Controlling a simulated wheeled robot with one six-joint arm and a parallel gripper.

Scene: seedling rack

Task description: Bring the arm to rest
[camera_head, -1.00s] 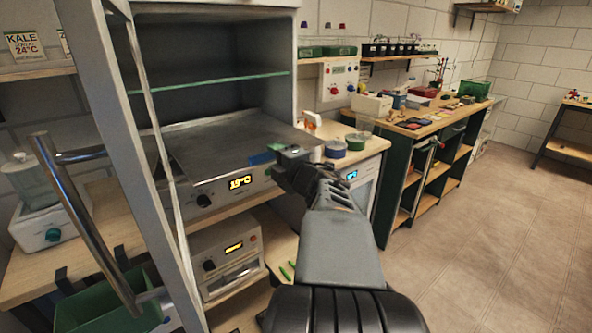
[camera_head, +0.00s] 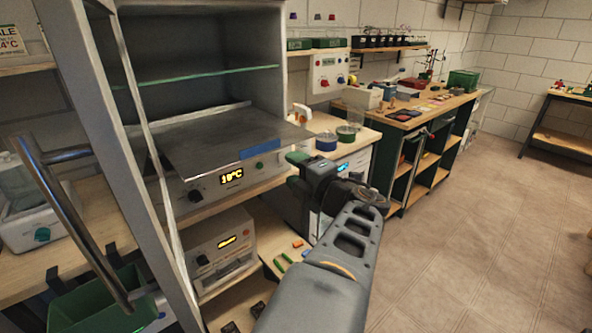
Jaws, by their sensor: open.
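My gripper (camera_head: 297,170) is at the end of my arm in the middle of the view. It is open, and I see nothing between its fingers. It is in front of and just right of the metal tray (camera_head: 222,140) in the open cabinet, apart from the tray's blue front mark (camera_head: 260,148). My arm reaches up from the bottom edge and is bent at the wrist. My wrist and forearm hide part of the white unit with a blue display and the floor behind.
The open cabinet door with its bar handle (camera_head: 75,225) stands at the left. A unit with a yellow display (camera_head: 222,255) sits on the lower shelf. Blue and clear tubs (camera_head: 326,141) stand on the counter. A long bench (camera_head: 400,118) is further back. The floor at right is clear.

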